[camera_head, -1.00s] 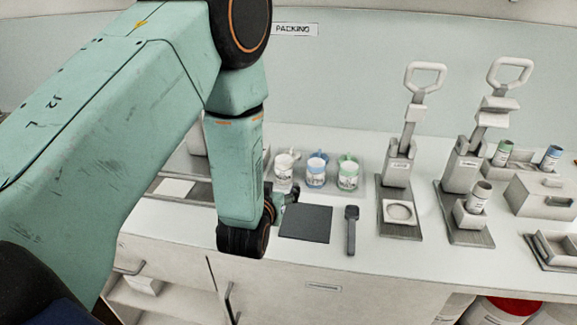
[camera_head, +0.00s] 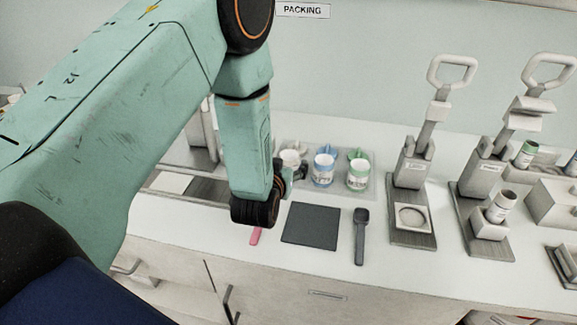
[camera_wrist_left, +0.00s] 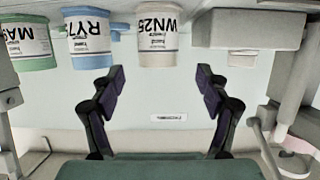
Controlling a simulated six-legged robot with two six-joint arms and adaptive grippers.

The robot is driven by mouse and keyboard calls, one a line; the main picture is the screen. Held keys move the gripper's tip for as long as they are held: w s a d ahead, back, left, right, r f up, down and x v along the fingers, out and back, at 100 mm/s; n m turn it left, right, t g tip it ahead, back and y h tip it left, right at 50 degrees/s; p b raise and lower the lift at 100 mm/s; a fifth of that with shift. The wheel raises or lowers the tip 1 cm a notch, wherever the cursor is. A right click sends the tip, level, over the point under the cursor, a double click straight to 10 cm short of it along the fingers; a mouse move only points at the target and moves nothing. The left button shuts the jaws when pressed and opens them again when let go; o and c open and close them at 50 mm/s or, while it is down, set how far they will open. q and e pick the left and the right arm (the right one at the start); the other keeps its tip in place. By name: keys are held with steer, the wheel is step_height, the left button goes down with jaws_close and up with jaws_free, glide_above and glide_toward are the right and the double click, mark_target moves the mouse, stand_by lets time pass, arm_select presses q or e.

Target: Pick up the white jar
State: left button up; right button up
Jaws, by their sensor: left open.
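The white jar (camera_head: 291,159) stands in the tray at the back of the counter, at the left end of a row with a blue jar (camera_head: 323,170) and a green jar (camera_head: 358,174). My left gripper (camera_head: 297,170) is at its front and hides part of it. In the left wrist view, the picture is upside down and the white jar (camera_wrist_left: 158,46), labelled WN25, shows beyond the gap between the open fingers (camera_wrist_left: 160,80). The fingers look empty and apart from the jar. My right gripper is not in view.
A dark mat (camera_head: 311,226), a dark scoop (camera_head: 360,235) and a pink item (camera_head: 256,235) lie in front. Two lever presses (camera_head: 411,165) stand to the right. In the wrist view, a grey block (camera_wrist_left: 245,25) is close beside the white jar.

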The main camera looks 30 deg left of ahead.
mark_target(286, 161)
arm_select(q)
steer(key=x, duration=0.3)
steer(key=shift+w+d+f, duration=0.1)
steer(key=shift+w+d, duration=0.05)
steer(key=shift+w, duration=0.15)
steer(key=shift+w+a+f, duration=0.15)
steer(key=shift+w+a, duration=0.1)
steer(key=shift+a, duration=0.05)
steer(key=shift+s, duration=0.1)
steer(key=shift+d, duration=0.2)
steer(key=shift+c, duration=1.3)
steer(key=shift+a, duration=0.2)
steer(key=c, duration=0.6)
steer(key=shift+d, duration=0.15)
steer(key=shift+c, duration=0.5)
